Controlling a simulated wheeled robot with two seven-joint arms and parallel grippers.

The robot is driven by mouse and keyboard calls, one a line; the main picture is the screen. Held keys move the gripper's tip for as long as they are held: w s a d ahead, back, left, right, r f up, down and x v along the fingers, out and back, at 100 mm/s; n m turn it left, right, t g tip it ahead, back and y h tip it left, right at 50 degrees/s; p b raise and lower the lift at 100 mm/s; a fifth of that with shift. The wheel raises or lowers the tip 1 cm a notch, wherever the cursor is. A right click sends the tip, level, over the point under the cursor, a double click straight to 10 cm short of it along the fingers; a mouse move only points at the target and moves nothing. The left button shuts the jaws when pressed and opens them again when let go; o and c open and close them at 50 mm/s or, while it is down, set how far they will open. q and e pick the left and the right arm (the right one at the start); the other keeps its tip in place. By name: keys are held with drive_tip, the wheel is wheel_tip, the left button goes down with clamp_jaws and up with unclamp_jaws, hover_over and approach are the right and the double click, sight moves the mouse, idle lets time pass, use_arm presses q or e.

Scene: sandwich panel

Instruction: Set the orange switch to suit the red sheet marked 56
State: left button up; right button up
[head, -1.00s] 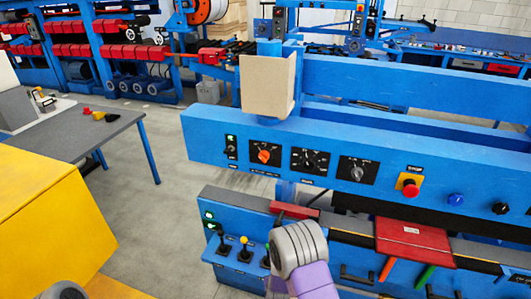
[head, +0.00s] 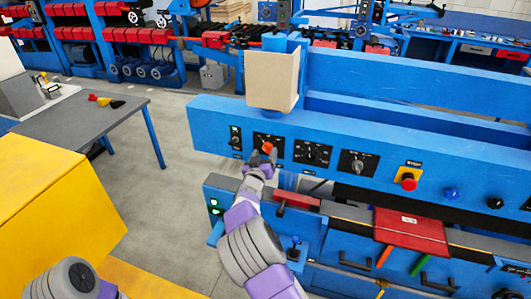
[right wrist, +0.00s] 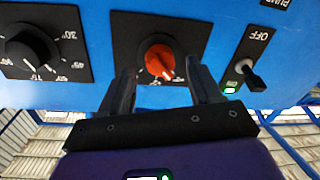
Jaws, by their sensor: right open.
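The orange switch (head: 267,148) is a round knob on a black dial plate on the blue panel. It also shows in the right wrist view (right wrist: 159,60), with a pale pointer mark on its lower side there; its dial markings are too small to read. My right gripper (head: 264,156) is open just in front of it. In the right wrist view the fingers (right wrist: 160,68) stand either side of the knob's lower part, with gaps; I cannot tell whether they reach around it. The red sheet (head: 408,230) lies on the machine at right; its white label is unreadable. My left gripper is out of view.
Two black dials (head: 312,153) (head: 357,162) and a red stop button (head: 408,181) sit right of the orange switch. A small black toggle (right wrist: 250,76) with a green light is on its other side. A cardboard piece (head: 271,80) stands above the panel.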

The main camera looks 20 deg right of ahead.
drive_tip(key=shift+x, duration=0.85)
